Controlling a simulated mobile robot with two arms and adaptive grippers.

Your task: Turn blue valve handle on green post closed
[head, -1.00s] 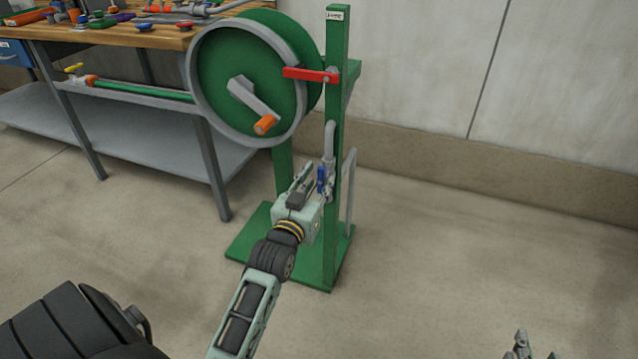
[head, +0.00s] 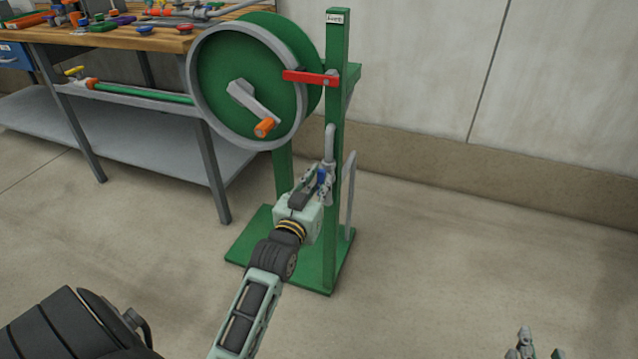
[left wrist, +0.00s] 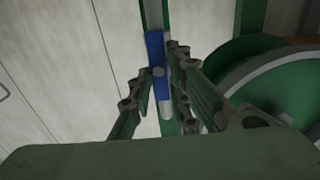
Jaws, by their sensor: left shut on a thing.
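The blue valve handle (head: 321,177) sits on a grey pipe fitting on the green post (head: 335,110). In the left wrist view the blue handle (left wrist: 155,62) stands lengthwise between my fingers, with a round bolt on it. My left gripper (head: 314,178) is at the handle, its fingers closed in around it, hiding part of it in the head view. The left wrist view shows the left gripper's two fingers (left wrist: 157,88) on either side of the handle. My right gripper (head: 532,348) shows only in part at the bottom edge; its state is unclear.
A green hose reel (head: 215,75) with an orange-knobbed crank stands left of the post. A red lever (head: 310,76) is higher on the post. A workbench (head: 170,40) with fittings stands at the left. The floor right of the post is clear.

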